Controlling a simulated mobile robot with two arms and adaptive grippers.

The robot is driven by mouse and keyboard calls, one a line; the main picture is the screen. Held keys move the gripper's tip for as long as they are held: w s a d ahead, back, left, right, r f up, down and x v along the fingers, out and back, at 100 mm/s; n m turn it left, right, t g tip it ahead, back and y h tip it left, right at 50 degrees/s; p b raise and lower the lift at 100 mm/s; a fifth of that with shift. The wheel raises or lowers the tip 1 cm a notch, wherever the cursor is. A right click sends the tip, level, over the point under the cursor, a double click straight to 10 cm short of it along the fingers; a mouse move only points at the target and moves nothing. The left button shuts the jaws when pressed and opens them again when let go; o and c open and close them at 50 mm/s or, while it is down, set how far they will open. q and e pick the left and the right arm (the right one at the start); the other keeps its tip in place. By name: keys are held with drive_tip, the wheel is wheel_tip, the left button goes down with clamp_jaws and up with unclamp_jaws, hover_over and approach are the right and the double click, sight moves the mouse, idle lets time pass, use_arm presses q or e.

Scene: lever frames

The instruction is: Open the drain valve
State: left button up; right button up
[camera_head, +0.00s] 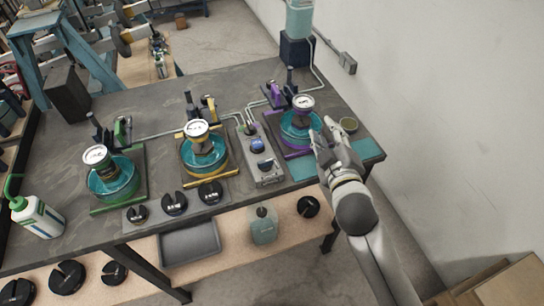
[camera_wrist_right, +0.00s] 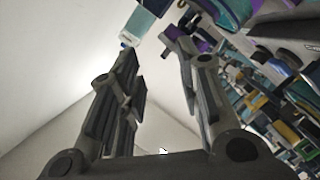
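No part is marked as the drain valve, so I cannot tell which one it is. A grey manifold block (camera_head: 262,168) with a blue knob (camera_head: 257,146) sits on the bench between the yellow and purple stations, with thin tubes running to it. The purple-framed station has a teal basin (camera_head: 291,134) with a round gauge (camera_head: 303,101) above it. Upright levers (camera_head: 276,94) stand at its back. My right gripper (camera_head: 322,138) is at the right edge of this basin, partly covering it. In the right wrist view my right gripper (camera_wrist_right: 152,48) has its fingers apart with nothing between them. My left gripper is not in view.
Yellow (camera_head: 228,172) and green (camera_head: 142,187) framed stations stand left on the grey bench. A teal tank (camera_head: 299,19) stands behind, near the wall. Slotted black weights (camera_head: 174,204) line the front.

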drive_tip(key=w+a+r+n+y, duration=0.2)
drive_tip(key=a+r+n+y, duration=1.45)
drive_tip(key=n, duration=0.35)
drive_tip(key=s+a+n+g+y, duration=0.3)
drive_tip(key=a+n+g, duration=0.5)
drive_tip(key=n, duration=0.4)
drive_tip(key=n+g+h, duration=1)
drive_tip(key=n+h, duration=0.5)
drive_tip(key=h, duration=0.1)
approach(265, 161)
drive_tip(key=p+x, duration=0.3)
drive_tip(key=x, duration=0.4)
drive_tip(key=shift+a+f+p, duration=0.1)
drive_tip(key=shift+f+p, duration=0.15)
drive_tip(key=shift+p, duration=0.15)
drive_tip(key=shift+s+a+f, duration=0.1)
drive_tip(key=shift+a+f, duration=0.1)
drive_tip(key=shift+f, duration=0.45)
